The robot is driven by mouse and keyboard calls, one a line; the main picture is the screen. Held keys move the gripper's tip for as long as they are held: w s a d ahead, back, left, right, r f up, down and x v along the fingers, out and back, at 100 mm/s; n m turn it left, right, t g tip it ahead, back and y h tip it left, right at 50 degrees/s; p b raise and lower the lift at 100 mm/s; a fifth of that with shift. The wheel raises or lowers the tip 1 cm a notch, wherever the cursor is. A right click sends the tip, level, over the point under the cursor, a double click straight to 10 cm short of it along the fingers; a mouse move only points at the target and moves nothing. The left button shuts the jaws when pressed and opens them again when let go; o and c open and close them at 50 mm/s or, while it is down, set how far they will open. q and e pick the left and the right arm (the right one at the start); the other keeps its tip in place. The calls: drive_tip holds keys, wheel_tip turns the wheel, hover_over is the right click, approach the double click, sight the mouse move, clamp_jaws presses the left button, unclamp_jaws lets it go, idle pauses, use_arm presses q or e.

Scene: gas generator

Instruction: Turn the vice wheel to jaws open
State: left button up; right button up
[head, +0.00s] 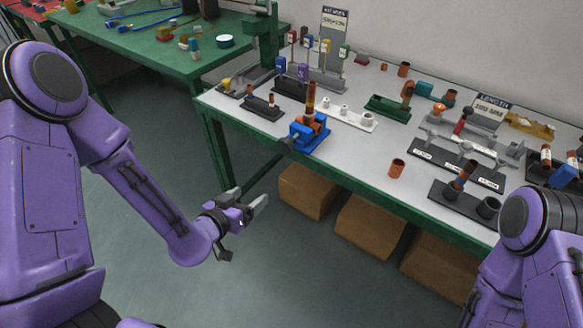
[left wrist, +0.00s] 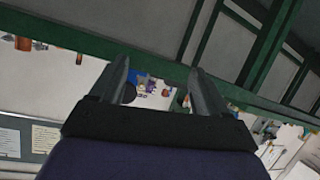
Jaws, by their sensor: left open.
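The blue vice (head: 308,134) sits at the front left edge of the white-topped bench, with an orange-brown upright piece at its jaws. Its dark wheel (head: 285,145) sticks out past the bench edge, toward the left. The jaw gap is too small to judge. My left gripper (head: 249,198) is open and empty, below and left of the wheel, clear of it. In the left wrist view, the blue vice (left wrist: 142,77) and its dark wheel (left wrist: 128,93) show small between my open fingers (left wrist: 160,78). My right gripper is out of view; only part of that arm shows.
The bench (head: 350,172) has a green frame and holds racks, blocks and cylinders behind and right of the vice. Cardboard boxes (head: 308,190) stand beneath it. A green table (head: 150,45) stands at the back left. The floor around my left gripper is clear.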

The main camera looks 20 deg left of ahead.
sight(283, 147)
use_arm(q)
drive_tip(key=w+d+r+m+t+h+b, duration=0.2)
drive_tip(key=w+d+r+m+t+h, duration=0.15)
drive_tip(key=r, duration=0.45)
drive_tip(key=x, duration=0.3)
drive_tip(key=p+x, duration=0.1)
drive_tip(key=x, duration=0.2)
drive_tip(key=a+x, duration=0.1)
drive_tip(key=x, duration=0.3)
drive_tip(key=shift+w+p, duration=0.2)
drive_tip(key=shift+p, duration=0.2)
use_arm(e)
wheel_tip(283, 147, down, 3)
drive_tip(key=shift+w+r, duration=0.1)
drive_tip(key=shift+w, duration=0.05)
use_arm(q)
drive_tip(key=shift+c, duration=0.3)
drive_tip(key=c, duration=0.9)
